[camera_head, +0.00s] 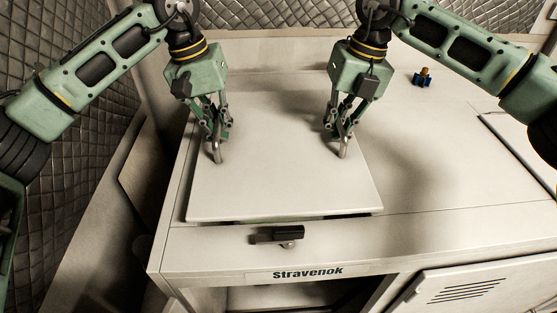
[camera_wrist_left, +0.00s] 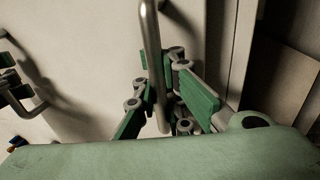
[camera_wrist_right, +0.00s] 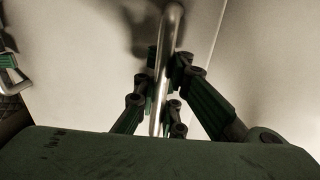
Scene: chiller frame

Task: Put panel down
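The panel (camera_head: 270,190) is a flat, pale, roughly square plate with two metal bar handles. It lies level over the top of the white chiller frame (camera_head: 440,215), with a dark gap under its front edge. My left gripper (camera_head: 217,150) is at the left handle, and its fingers close around the bar (camera_wrist_left: 152,60) in the left wrist view. My right gripper (camera_head: 343,145) is at the right handle, and its fingers close around the bar (camera_wrist_right: 165,60) in the right wrist view. Whether the panel's far edge touches the frame is hidden.
A small blue and brown part (camera_head: 423,78) stands on the top at the back right. A vented door (camera_head: 470,290) is at lower right. Quilted walls stand close on the left.

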